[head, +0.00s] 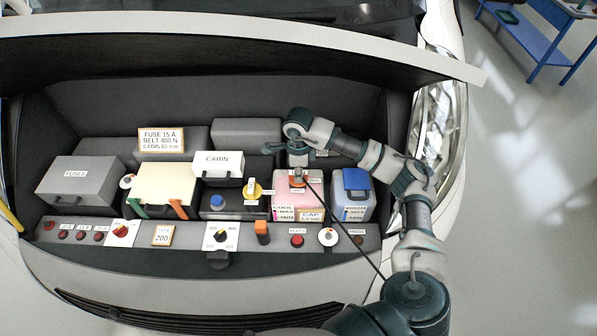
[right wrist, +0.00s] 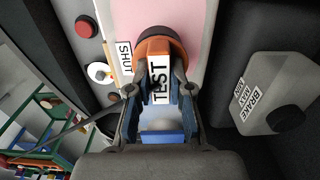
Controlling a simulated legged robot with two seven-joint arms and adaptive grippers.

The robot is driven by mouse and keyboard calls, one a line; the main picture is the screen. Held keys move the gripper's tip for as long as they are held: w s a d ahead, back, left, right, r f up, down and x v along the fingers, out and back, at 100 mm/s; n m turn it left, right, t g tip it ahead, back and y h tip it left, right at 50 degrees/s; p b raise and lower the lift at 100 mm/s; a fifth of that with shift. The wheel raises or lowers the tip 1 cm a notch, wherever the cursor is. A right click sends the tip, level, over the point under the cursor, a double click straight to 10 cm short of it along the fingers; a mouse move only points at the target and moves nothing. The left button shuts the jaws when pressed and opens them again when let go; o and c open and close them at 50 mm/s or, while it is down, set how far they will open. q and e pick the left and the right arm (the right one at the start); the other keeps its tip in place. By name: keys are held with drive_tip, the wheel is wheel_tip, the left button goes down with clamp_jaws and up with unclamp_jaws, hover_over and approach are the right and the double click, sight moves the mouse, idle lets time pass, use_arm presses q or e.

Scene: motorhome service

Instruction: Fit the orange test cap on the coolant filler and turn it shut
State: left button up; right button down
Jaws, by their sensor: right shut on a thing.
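The orange test cap (head: 297,182) is at the top of the pink coolant tank (head: 284,203). In the right wrist view the cap (right wrist: 163,45) has a white TEST label on its grip and a dark ring at its far side. My right gripper (head: 297,165) points down from above, shut on the cap's grip; its fingers (right wrist: 160,85) lie on both sides of the label. The cap hides the filler neck, so I cannot tell how far it is seated. A white SHUT label (right wrist: 125,62) is beside the cap. My left gripper is not in view.
A blue-capped washer tank (head: 352,205) is just right of the coolant tank. A yellow-handled part (head: 253,190) is on its left. The front panel (head: 200,238) carries knobs and buttons. The raised hood edge (head: 250,30) is above.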

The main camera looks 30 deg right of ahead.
drive_tip(key=shift+a+f, duration=0.1)
drive_tip(key=shift+f, duration=0.2)
drive_tip(key=c, duration=1)
unclamp_jaws()
wheel_tip(320, 180, up, 12)
drive_tip(key=shift+f, duration=0.1)
